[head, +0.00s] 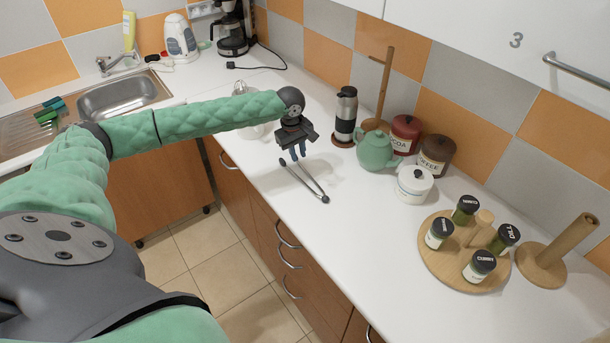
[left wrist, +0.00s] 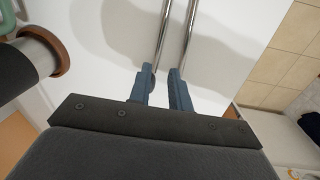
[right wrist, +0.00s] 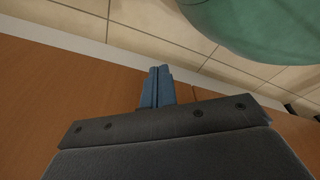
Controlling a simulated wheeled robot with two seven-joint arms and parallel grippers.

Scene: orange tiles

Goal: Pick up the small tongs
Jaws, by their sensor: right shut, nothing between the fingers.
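The small tongs (head: 309,182) are thin metal with dark ends and form a narrow V above or on the white counter near its front edge. My left gripper (head: 299,156) points down at the far end of the tongs. In the left wrist view, the two bright arms of the tongs (left wrist: 178,35) run up to my left fingertips (left wrist: 164,70). These fingers are a little apart. Whether they grip the tongs or only stand around them is unclear. My right gripper (right wrist: 157,72) is shut and empty, in front of brown cabinet fronts.
A teal teapot (head: 376,151), a steel flask (head: 346,112), a white jar (head: 414,184) and a spice carousel (head: 445,265) stand to the right on the counter (head: 370,240). The sink (head: 122,96) is at the left.

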